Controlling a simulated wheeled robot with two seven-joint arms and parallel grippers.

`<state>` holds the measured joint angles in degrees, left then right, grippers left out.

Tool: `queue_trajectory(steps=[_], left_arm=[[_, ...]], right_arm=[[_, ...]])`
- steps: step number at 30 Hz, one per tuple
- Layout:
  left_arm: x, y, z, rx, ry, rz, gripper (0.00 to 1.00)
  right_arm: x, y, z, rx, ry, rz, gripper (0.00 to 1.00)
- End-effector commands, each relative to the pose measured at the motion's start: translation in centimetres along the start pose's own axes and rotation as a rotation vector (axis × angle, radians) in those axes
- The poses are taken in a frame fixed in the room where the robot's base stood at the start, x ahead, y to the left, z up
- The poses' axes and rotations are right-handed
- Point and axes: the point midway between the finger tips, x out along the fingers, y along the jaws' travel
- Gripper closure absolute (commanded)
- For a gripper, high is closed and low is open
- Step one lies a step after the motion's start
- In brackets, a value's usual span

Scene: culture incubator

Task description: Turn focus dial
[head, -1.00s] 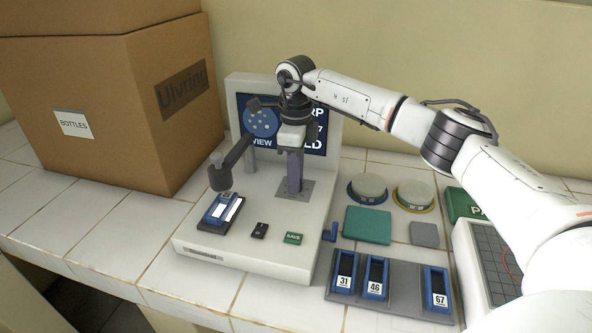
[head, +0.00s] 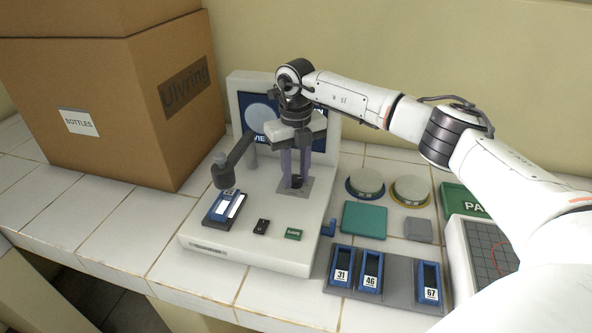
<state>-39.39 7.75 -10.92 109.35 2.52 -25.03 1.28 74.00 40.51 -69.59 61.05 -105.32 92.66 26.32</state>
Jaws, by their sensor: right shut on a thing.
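The focus dial (head: 297,182) is a small dark knob on a grey plate on the white microscope base (head: 215,236). My right gripper (head: 296,178) points straight down from above, with its two purple fingers on either side of the dial, shut on it. The fingers hide part of the dial. The screen (head: 318,122) behind shows a pale grey disc on blue, and my arm covers much of its text. A blue slide holder (head: 222,205) lies on the stage under the dark lens arm (head: 240,158). My left gripper is not in view.
A large cardboard box (head: 120,110) stands at left. A grey rack (head: 400,286) with blue holders 31, 46 and 67 lies at front right. Two round dishes (head: 366,182), a teal pad (head: 364,221) and a gridded tray (head: 488,245) are at right. The front left tiles are clear.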

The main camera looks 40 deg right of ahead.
Motion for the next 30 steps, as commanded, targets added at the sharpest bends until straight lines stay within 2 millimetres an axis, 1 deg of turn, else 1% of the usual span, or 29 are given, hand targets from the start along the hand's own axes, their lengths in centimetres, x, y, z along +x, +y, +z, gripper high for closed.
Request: queue_trajectory(steps=[3,10,26,27,29,30], left_arm=[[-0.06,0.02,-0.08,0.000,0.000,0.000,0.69],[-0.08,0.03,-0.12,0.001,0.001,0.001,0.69],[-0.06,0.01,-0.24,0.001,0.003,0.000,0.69],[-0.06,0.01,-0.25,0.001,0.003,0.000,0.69],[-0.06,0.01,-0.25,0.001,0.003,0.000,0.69],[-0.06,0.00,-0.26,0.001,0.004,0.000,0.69]], right_arm=[[-0.18,0.05,0.14,0.065,-0.005,0.002,0.97],[-0.18,0.03,0.16,0.145,-0.006,0.002,0.97],[-0.21,0.01,0.20,0.171,-0.008,0.002,0.97],[-0.21,0.01,0.21,0.171,-0.008,0.002,0.73],[-0.21,0.00,0.20,0.171,-0.007,0.002,0.63],[-0.20,0.00,0.18,0.171,-0.007,0.002,0.56]])
